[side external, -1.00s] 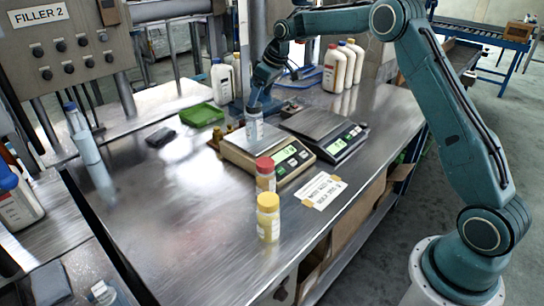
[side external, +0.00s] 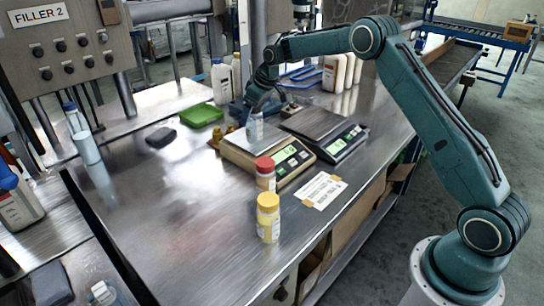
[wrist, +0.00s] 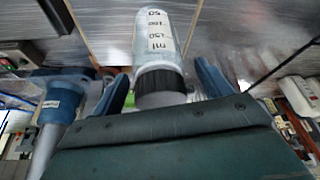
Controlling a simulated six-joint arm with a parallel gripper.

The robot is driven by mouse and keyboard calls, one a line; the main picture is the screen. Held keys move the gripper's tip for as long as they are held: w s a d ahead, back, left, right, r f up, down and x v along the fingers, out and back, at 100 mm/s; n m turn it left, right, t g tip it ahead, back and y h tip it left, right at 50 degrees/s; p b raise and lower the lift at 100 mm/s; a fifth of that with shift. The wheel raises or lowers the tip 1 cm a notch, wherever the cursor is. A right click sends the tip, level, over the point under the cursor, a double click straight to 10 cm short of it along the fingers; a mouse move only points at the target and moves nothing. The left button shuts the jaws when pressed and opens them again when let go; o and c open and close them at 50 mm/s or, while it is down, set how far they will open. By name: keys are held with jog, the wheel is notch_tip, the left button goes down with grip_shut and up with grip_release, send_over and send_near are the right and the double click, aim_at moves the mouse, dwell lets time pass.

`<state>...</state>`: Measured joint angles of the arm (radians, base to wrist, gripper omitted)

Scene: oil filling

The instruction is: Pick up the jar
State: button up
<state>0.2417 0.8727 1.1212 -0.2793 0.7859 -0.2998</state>
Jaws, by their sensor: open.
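In the wrist view my gripper (wrist: 163,80) is open, with one blue finger on each side of the cap. A gap shows on both sides, so the fingers do not appear to grip it.
A red-capped jar (side external: 265,175) and a yellow jar (side external: 268,218) stand in front of the scale. A second scale (side external: 325,132) is close on the right. A green tray (side external: 202,115) and white bottles (side external: 222,80) stand behind.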

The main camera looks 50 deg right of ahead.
jog(key=shift+w+f, duration=0.2)
jog(key=shift+f, duration=0.2)
jog(key=c, duration=1.1)
